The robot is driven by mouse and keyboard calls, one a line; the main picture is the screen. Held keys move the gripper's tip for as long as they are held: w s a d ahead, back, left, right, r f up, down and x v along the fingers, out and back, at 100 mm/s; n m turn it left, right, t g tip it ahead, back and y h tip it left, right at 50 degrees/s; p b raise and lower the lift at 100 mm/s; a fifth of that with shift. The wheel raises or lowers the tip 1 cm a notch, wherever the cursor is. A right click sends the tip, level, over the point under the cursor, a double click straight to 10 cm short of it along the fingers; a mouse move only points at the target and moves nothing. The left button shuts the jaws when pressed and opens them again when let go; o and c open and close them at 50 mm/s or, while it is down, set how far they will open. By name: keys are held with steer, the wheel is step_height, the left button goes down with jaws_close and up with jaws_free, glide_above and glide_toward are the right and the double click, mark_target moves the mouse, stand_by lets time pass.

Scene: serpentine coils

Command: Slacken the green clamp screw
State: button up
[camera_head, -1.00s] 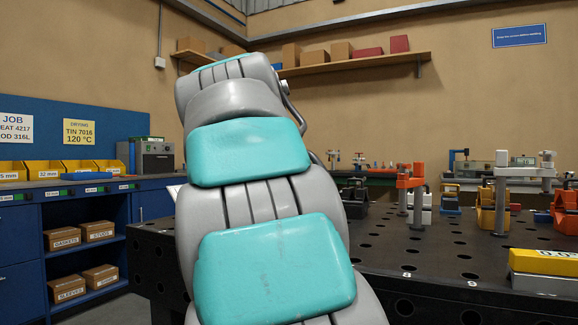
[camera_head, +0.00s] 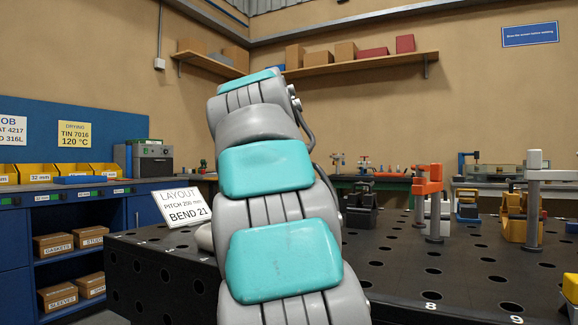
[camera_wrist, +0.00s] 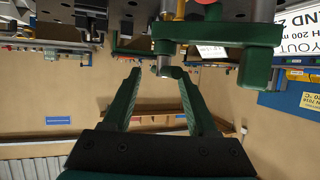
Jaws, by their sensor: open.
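In the wrist view, which shows the room upside down, a green clamp (camera_wrist: 215,32) is at the top right of centre. A short grey metal screw end (camera_wrist: 163,67) shows at the left end of its green arm. My gripper (camera_wrist: 156,74) has two dark green fingers spread apart, with nothing held. The screw end appears between the fingertips, closer to the right one; I cannot tell the depth gap or whether they touch. In the head view my arm hides the gripper, and I cannot make out the green clamp there.
In the head view, the black perforated table (camera_head: 400,275) carries an orange clamp (camera_head: 428,188), a grey clamp (camera_head: 534,195) and a yellow block (camera_head: 515,220) at the right. A layout sign (camera_head: 179,207) stands left of my arm. The table's front right surface is mostly clear.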

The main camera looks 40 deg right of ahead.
steer(key=shift+x, duration=1.1)
jaws_close()
